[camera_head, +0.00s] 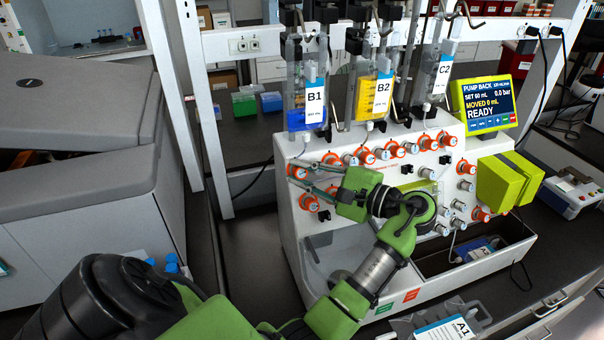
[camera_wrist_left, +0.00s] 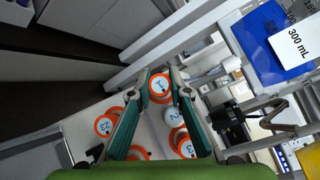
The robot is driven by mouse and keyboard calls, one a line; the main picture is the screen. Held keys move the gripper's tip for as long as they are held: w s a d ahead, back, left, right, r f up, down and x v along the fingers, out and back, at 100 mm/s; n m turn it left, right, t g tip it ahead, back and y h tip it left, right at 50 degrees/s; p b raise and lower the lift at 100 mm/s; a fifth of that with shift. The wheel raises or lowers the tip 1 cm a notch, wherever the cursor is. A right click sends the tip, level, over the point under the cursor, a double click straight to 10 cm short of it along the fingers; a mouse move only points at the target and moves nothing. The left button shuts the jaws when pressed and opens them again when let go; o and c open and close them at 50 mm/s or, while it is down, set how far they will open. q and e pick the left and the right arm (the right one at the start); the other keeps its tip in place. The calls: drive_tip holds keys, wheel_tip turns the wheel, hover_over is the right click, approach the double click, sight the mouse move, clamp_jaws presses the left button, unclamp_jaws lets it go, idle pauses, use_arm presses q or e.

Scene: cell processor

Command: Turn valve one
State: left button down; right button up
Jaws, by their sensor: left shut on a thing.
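Valve one (camera_wrist_left: 159,86), a white knob marked 1 with an orange ring, sits between the fingertips of my left gripper (camera_wrist_left: 161,78) in the left wrist view. In the head view, valve one (camera_head: 297,171) is at the upper left corner of the white machine's front panel (camera_head: 285,215). My left gripper (camera_head: 294,172) reaches it from the right, its two thin teal fingers on either side of the knob. The gripper is shut on the knob. My right gripper is not in view.
Several similar orange-ringed valves (camera_head: 366,156) line the panel close by. Bags B1 (camera_head: 315,95), B2 (camera_head: 382,95) and C2 (camera_head: 444,72) hang above. A screen (camera_head: 488,103) reads READY. A yellow-green block (camera_head: 510,180) stands out at right. A white frame post (camera_head: 212,130) rises at left.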

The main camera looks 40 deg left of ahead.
use_arm(q)
drive_tip(key=shift+n+g+h+p, duration=0.35)
drive_tip(key=shift+n+h, duration=1.35)
drive_tip(key=shift+n, duration=0.8)
drive_tip(key=c, duration=1.9)
unclamp_jaws()
drive_tip(key=shift+a, duration=0.1)
drive_tip(key=shift+a+f, duration=0.1)
